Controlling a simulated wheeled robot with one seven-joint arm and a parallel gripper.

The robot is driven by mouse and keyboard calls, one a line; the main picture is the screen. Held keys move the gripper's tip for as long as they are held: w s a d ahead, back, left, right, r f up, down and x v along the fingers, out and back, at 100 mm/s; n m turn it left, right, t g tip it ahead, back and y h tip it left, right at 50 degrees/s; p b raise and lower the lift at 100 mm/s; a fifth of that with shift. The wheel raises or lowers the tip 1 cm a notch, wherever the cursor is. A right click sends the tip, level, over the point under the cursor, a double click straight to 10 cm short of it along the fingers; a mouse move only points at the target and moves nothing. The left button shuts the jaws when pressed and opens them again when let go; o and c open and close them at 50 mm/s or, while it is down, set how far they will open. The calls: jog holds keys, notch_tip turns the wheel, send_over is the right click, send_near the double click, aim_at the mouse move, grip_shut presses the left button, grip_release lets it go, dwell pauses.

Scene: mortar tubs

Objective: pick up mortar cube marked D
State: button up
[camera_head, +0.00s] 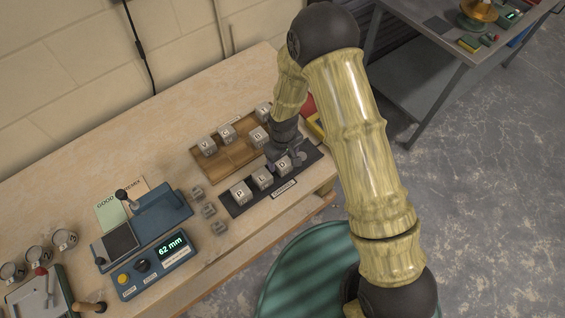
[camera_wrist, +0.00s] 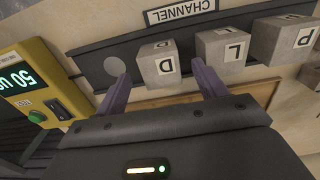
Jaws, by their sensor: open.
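The mortar cube marked D (camera_head: 284,165) is a pale grey block at the right end of the row on the dark CHANNEL tray (camera_head: 228,210). In the wrist view the D cube (camera_wrist: 157,65) sits just beyond and between my fingertips, its letter visible. My gripper (camera_wrist: 160,70) is open and empty, with one dark purple finger towards each side of the cube. I cannot tell whether the fingers touch it. In the head view my gripper (camera_head: 291,154) is close over the D cube, and my arm hides part of this area.
Beside D stand cubes L (camera_head: 262,178) and P (camera_head: 240,192). A wooden tray (camera_head: 237,157) with several cubes lies behind. A yellow meter (camera_wrist: 38,83) shows at the left in the wrist view. A blue gauge reading 62 mm (camera_head: 150,262) stands left, with small cubes between.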

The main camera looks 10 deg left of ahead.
aim_at(283, 161)
jog(key=shift+a+f+p, duration=0.1)
jog(key=shift+f+p, duration=0.35)
jog(key=shift+f, duration=1.05)
jog(key=c, duration=1.2)
jog(key=shift+c, duration=0.2)
jog(key=shift+r, duration=0.1)
notch_tip(283, 161, up, 10)
jog(key=b, duration=0.3)
